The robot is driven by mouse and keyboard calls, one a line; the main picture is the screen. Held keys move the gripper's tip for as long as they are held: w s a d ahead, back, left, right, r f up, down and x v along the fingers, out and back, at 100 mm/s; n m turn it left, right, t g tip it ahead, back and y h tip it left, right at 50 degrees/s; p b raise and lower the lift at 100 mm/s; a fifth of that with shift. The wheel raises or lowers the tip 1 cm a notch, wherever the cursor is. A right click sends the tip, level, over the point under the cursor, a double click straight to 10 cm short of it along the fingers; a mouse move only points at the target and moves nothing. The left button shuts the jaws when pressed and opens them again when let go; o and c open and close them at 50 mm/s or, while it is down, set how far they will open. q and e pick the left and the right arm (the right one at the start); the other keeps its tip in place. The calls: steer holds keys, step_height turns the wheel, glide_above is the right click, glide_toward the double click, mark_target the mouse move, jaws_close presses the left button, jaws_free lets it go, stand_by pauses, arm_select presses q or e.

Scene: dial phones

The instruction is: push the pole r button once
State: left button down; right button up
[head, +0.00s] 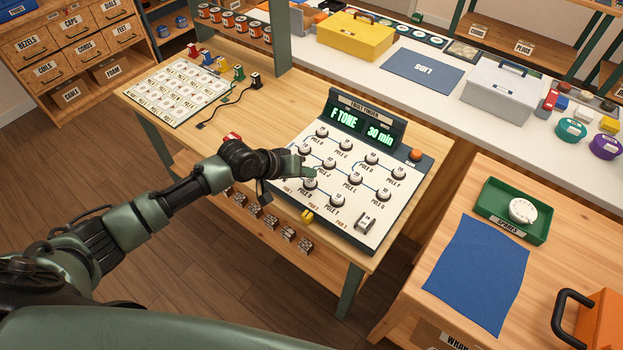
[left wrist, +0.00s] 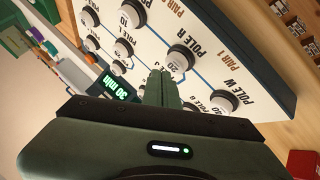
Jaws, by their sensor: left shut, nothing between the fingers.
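The pole R button is a round white-capped knob on a dark base. In the left wrist view it (left wrist: 180,57) sits by its "POLE R" label. In the head view I take it to be the knob (head: 309,183) in the row nearest the front edge. My left gripper (head: 304,171) is shut and empty over the white panel (head: 276,219). In the left wrist view its fingertips (left wrist: 158,76) are just beside the pole R button; I cannot tell whether they touch. The pole W button (left wrist: 222,102) is on the other side. My right gripper is not in view.
Similar knobs stand close around, such as the pole T one (head: 336,200). The display (head: 362,126) reads "F TONE" and "30 min". An orange button (head: 415,155) and a switch (head: 364,222) sit at the panel's right. A card of labels (head: 178,91) lies left.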

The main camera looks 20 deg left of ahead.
mark_target(307, 182)
arm_select(q)
steer(key=shift+f, duration=0.1)
stand_by(0.5)
steer(key=shift+f, duration=0.35)
steer(key=shift+f, duration=0.3)
stand_by(0.4)
steer(key=shift+r+p, duration=0.6)
steer(key=shift+r, duration=0.15)
step_height(307, 182, up, 6)
steer(key=p, duration=0.6)
stand_by(0.4)
